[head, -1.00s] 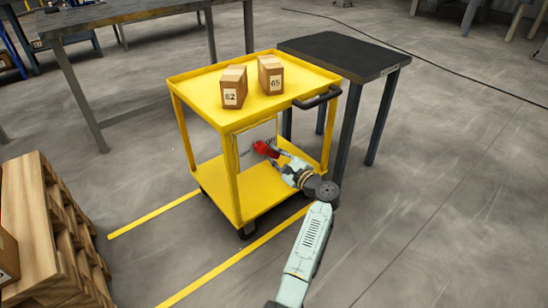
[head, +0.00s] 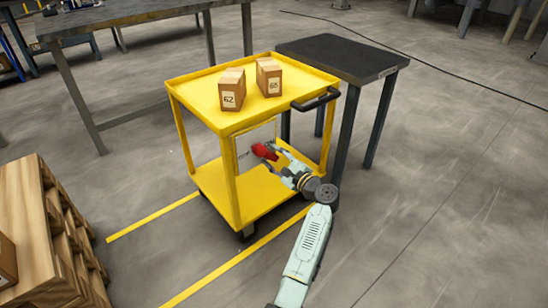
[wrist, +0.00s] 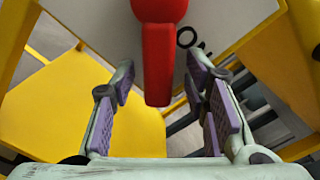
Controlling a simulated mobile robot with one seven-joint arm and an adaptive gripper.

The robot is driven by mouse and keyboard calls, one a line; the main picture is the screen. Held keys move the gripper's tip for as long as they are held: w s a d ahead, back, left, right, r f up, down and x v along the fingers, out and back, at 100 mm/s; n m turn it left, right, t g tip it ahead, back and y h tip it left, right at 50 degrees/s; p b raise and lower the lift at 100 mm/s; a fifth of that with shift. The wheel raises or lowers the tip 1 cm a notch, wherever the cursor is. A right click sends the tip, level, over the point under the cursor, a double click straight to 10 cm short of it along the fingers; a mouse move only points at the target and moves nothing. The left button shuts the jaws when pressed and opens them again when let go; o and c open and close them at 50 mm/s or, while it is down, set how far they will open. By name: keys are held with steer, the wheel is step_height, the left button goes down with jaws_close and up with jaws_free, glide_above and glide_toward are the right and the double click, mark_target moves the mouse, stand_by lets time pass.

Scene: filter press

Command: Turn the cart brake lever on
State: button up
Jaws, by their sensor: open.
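The red cart brake lever (head: 262,151) is on a pale panel (head: 243,147) under the top shelf of the yellow cart (head: 190,91). In the wrist view the lever (wrist: 158,55) fills the upper middle, its handle pointing down the picture. My gripper (head: 277,157) reaches in below the top shelf from the right. In the wrist view my gripper (wrist: 161,72) is open, with one purple-padded finger on each side of the handle's end. Gaps show between the handle and both fingers. Dark marks sit on the panel right of the lever, partly cut off.
Two numbered boxes (head: 232,90) (head: 269,77) stand on the cart top. A black handle (head: 316,99) sticks out at the cart's right corner. A dark table (head: 340,52) stands close behind, and wooden pallets (head: 45,220) at lower left.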

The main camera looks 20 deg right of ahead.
steer(key=v, duration=0.7)
steer(key=shift+s+d, duration=0.1)
steer(key=shift+s, duration=0.05)
